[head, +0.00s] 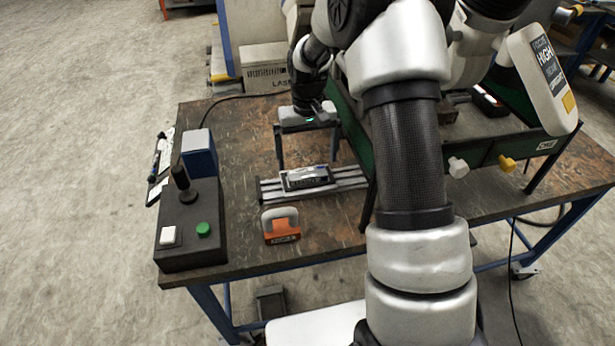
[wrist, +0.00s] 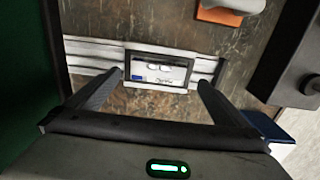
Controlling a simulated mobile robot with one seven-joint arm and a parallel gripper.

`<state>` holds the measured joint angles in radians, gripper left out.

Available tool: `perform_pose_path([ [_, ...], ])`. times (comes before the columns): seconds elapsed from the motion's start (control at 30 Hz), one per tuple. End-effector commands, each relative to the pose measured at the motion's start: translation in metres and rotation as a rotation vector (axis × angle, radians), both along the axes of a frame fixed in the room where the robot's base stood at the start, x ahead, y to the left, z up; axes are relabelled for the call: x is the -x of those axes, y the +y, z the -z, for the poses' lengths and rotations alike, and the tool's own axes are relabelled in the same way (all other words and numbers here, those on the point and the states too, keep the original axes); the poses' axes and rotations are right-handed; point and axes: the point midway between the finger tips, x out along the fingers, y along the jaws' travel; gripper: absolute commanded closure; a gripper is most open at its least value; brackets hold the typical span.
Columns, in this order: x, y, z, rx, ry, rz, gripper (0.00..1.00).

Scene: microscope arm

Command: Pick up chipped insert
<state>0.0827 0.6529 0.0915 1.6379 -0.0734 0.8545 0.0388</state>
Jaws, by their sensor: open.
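A dark-framed tray (head: 324,183) sits on a silver slotted rail (head: 350,182) on the table; it also shows in the wrist view (wrist: 128,66). Inside it are a pale label-like area with a blue mark and a couple of small whitish pieces (wrist: 155,67). They are too small for me to tell which is the chipped insert. My gripper (head: 308,164) is open and empty, with its fingers pointing down over the tray. In the wrist view my gripper (wrist: 160,78) has its two fingers apart, on either side of the tray's image. I see no contact.
An orange block with a pale handle (head: 281,225) stands in front of the rail. A black control box (head: 190,225) with joystick and buttons and a blue box (head: 198,153) are at the left. A green-sided bench frame (head: 355,130) stands close at the right.

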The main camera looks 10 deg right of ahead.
Motion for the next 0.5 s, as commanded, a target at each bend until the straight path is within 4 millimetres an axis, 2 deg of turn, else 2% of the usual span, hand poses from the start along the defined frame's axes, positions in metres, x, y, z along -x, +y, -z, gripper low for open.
perform_pose_path([
  [0.27, 0.000, -0.001, 0.017, 0.000, 0.002, 0.000, 0.00],
  [0.5, -0.001, -0.003, 0.053, 0.001, 0.003, -0.001, 0.00],
])
